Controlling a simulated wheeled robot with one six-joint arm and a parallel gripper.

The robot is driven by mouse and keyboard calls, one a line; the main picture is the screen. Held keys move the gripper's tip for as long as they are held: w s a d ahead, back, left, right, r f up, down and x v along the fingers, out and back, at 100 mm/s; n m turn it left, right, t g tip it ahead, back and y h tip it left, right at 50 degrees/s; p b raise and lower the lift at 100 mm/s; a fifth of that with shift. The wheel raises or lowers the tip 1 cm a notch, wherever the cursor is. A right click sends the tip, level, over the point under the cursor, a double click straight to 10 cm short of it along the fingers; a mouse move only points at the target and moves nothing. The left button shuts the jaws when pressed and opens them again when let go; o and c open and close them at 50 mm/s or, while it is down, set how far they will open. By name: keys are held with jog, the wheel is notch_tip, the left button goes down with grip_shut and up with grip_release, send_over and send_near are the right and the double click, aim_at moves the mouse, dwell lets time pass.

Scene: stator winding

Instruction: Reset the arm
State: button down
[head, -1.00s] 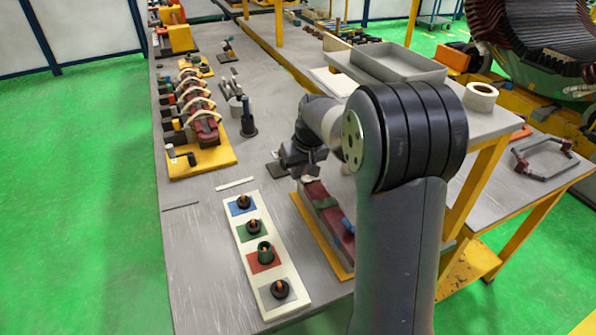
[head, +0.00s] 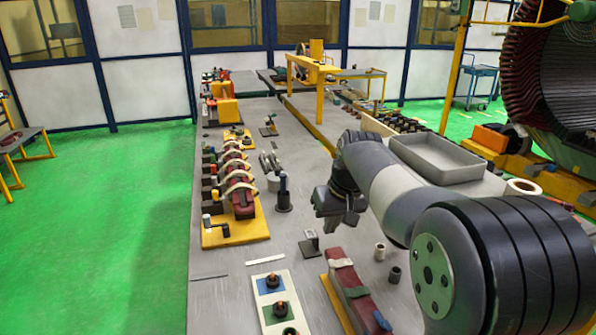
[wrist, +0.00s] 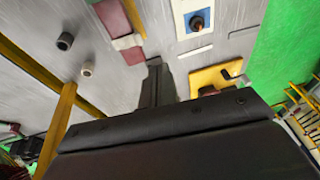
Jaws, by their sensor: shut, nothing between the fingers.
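My arm reaches from the lower right of the head view over the table (head: 215,300). My gripper (head: 336,222) hangs above the table's middle, in front of the grey tray. Its jaws are shut and hold nothing. In the wrist view my gripper (wrist: 155,85) shows dark and close, with its fingers together pointing at the table. Nothing touches it.
A red block on a yellow base (head: 345,285) lies below my gripper. Two small cups (head: 380,251) stand to its right. A white board with coloured squares (head: 270,285) lies at the front. The yellow fixture (head: 235,235) stands left, the grey tray (head: 437,158) back right.

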jog(key=d+b+x, duration=0.2)
jog(key=d+x, duration=0.1)
jog(key=x, duration=1.1)
jog(key=shift+d+f, duration=0.2)
jog(key=shift+s, duration=0.2)
